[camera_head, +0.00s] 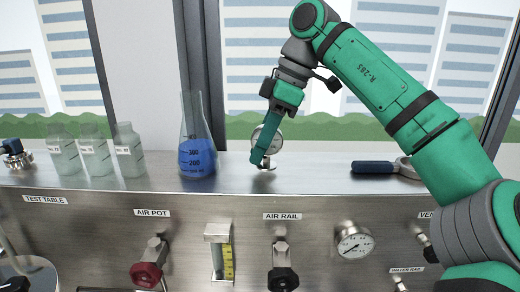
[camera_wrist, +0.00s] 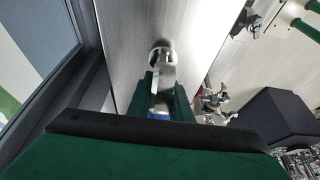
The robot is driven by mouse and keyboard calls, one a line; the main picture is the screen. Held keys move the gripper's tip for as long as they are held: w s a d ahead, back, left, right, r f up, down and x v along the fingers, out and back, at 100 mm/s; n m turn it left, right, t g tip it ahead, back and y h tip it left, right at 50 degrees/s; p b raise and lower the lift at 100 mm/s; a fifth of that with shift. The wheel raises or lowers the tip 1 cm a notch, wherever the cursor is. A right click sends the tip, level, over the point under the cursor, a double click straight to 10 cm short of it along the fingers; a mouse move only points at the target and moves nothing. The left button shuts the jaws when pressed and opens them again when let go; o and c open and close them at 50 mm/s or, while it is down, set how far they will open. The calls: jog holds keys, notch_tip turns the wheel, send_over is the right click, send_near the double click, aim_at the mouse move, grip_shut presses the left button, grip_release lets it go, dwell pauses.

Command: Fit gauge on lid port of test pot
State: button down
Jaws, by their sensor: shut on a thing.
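A gauge (camera_head: 272,136) with a round pale dial stands upright at the middle of the steel ledge, over a small round metal base. My gripper (camera_head: 262,156) reaches down from above and is shut on it; a green finger hides part of the dial. In the wrist view my gripper (camera_wrist: 160,90) has a metal stem between its fingers, with the round metal end (camera_wrist: 162,53) just beyond. I cannot tell whether the gauge touches the ledge. A round metal vessel (camera_head: 30,272), perhaps the test pot, is cut off at the lower left; its lid port is not clear.
Several bottles (camera_head: 95,152) and a flask with blue liquid (camera_head: 197,150) stand left of the gauge. A blue-handled tool (camera_head: 373,167) lies to the right. The front panel has a red-knobbed valve (camera_head: 147,272), a dark-knobbed valve (camera_head: 282,277) and a panel gauge (camera_head: 354,243).

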aim_at(262, 125)
jog(key=shift+r, duration=0.1)
dwell(0.4)
jog(key=shift+r, duration=1.95)
jog(key=shift+f, duration=2.55)
